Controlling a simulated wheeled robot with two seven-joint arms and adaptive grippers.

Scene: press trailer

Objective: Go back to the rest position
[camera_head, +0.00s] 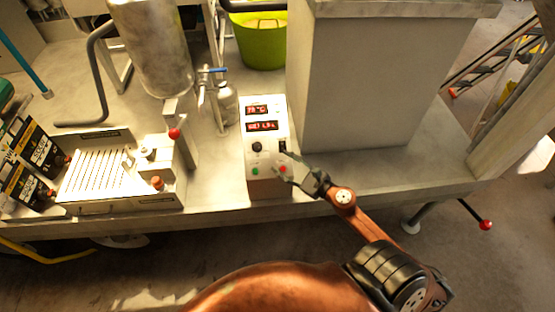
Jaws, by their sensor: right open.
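My right gripper (287,165) is at the front of a white control box (265,118), close to its lower right part. The gripper is small in the picture and its fingers are hard to make out, but it appears open with nothing held. I cannot tell whether it touches the box. The box has two red lit displays, a black knob (257,147), a green button (255,171) and a red button near the fingers. My right arm reaches up from the lower right. My left gripper is not in view.
Left of the box stands a slatted metal press unit (105,172) with a red-knobbed lever (174,133). Dark cartons (38,150) stand at far left. A metal tank (152,50) and green bucket (262,40) are behind. A large grey block (375,85) stands right. Floor lies in front.

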